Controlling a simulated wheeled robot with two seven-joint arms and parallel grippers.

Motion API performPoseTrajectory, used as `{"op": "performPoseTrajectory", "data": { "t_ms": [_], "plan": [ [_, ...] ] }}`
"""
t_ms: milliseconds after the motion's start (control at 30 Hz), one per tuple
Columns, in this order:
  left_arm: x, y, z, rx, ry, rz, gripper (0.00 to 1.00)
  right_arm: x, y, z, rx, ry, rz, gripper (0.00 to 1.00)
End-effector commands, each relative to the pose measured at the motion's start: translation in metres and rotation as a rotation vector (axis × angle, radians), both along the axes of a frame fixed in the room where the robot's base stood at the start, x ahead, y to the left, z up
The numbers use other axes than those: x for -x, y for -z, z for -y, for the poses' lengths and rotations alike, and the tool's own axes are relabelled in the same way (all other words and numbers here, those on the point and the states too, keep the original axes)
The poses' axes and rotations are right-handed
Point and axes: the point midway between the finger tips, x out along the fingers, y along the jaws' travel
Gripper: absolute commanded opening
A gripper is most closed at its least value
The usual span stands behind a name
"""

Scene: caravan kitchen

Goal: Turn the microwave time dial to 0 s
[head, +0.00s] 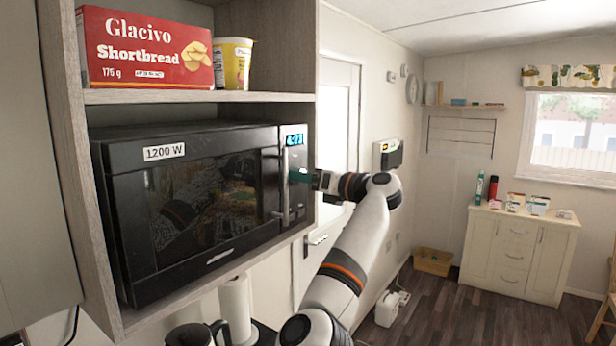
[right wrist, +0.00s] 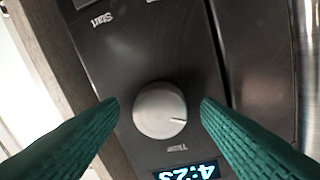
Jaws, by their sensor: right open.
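The black microwave (head: 190,200) sits in a wall shelf, its door shut and its control panel at the right end. Its lit display (head: 294,139) shows blue digits that I cannot read surely; it also shows upside down in the right wrist view (right wrist: 188,171). The round grey time dial (right wrist: 160,109) has a dark pointer mark towards the lower right of the picture. My right gripper (head: 294,177) is at the panel. In the right wrist view its green fingers (right wrist: 160,104) are open on either side of the dial, with gaps visible. My left gripper is out of view.
The long door handle (head: 285,185) stands just left of the panel. A shortbread box (head: 146,50) and a yellow cup (head: 233,64) stand on the shelf above. A kettle (head: 198,333) and paper roll (head: 235,308) are below. The Start button (right wrist: 102,20) is near the dial.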

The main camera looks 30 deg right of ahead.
Motion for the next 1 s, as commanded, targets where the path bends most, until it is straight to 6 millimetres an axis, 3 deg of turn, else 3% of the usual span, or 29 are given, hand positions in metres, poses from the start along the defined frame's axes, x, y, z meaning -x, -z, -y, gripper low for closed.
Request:
{"op": "performPoseTrajectory", "data": {
  "t_ms": [100,300,400,733,1000],
  "plan": [
    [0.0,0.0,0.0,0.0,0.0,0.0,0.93,0.0,0.0,0.0,0.0,0.0,0.0,0.58],
    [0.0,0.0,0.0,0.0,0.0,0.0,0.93,0.0,0.0,0.0,0.0,0.0,0.0,0.25],
    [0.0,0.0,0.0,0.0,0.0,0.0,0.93,0.0,0.0,0.0,0.0,0.001,0.0,0.14],
    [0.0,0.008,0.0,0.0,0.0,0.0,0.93,0.001,0.002,0.001,0.057,0.002,0.022,0.14],
    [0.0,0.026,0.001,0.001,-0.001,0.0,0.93,0.001,0.004,0.002,0.228,0.004,0.094,0.14]
  ]
}}
